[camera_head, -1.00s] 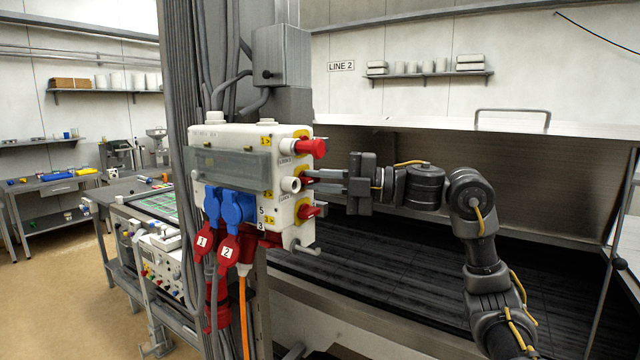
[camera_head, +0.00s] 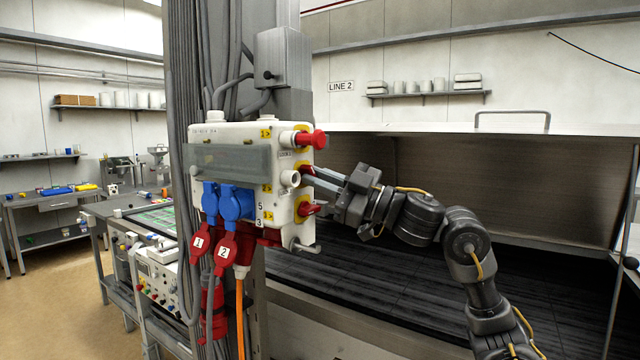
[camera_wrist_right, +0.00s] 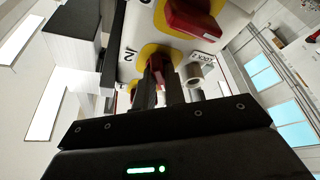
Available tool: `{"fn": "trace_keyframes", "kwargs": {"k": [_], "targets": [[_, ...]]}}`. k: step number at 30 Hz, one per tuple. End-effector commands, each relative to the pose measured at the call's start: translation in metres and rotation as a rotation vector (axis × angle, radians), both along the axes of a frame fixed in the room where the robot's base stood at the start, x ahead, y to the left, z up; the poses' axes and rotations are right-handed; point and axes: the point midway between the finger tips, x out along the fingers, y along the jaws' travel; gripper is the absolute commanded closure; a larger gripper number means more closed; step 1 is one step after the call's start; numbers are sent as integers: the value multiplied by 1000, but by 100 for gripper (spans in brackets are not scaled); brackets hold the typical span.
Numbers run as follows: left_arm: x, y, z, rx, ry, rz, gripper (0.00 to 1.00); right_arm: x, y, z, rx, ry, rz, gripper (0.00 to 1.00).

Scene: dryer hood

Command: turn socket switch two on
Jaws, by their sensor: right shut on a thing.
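The white socket box (camera_head: 222,131) hangs on the grey column and has three red rotary switches on yellow plates along its right side. The middle red switch (camera_head: 307,170) sits behind my right gripper's fingers and is partly hidden by them. My right gripper (camera_head: 311,176) is shut on this switch, with its hand tilted down to the right. In the right wrist view, the fingers (camera_wrist_right: 163,85) close around the red handle (camera_wrist_right: 160,67) on its yellow plate. My left gripper is not in view.
The top red switch (camera_head: 310,138) and the bottom red switch (camera_head: 308,208) are close above and below my fingers. Blue sockets (camera_head: 236,204) with red plugs and an orange cable hang at the box's front. The dark hood bed (camera_head: 400,260) lies beneath my arm.

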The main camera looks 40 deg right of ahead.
Motion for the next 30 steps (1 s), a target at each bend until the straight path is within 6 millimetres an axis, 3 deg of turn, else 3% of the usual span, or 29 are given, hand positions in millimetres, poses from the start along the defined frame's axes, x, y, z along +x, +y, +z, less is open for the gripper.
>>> {"fn": "trace_keyframes", "kwargs": {"k": [15, 30], "targets": [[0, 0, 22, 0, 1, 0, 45, -1, 2, 3, 422, 127, -1, 100], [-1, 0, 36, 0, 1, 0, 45, -1, 2, 1, 594, 176, -1, 100]]}}
